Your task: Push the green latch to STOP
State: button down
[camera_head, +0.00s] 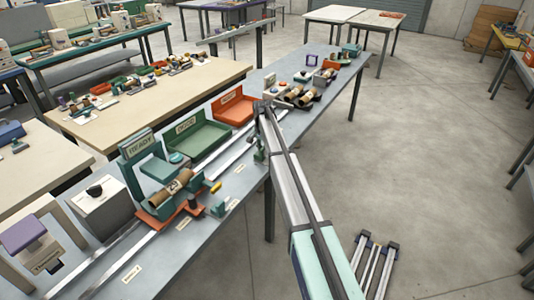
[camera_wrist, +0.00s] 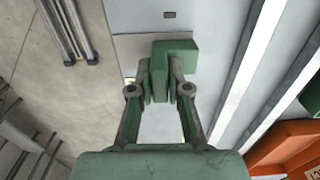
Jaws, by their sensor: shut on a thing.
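The green latch (camera_wrist: 178,57) is a stepped green block at the top middle of the wrist view. My gripper (camera_wrist: 160,86) has its two fingers on either side of the latch's lower part, closed on it. The fingertips hide some of its sides. In the camera_head view my gripper (camera_head: 259,151) hangs low over the long bench beside the rails, partly behind my arm. I cannot make out the latch apart from the gripper there. No STOP marking is readable.
The grey bench (camera_head: 250,181) carries long pale rails (camera_head: 232,154). A green tray (camera_head: 196,138) and an orange tray (camera_head: 233,107) stand behind them. A winder carriage with a brown roll (camera_head: 171,187) is to the left. A dark small slot (camera_wrist: 169,15) lies beyond the latch.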

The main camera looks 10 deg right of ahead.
aim_at(262, 148)
jog(key=shift+w+a, duration=0.15)
jog(key=c, duration=1.1)
grip_release()
jog(key=shift+a, duration=0.15)
notch_tip(262, 148, up, 12)
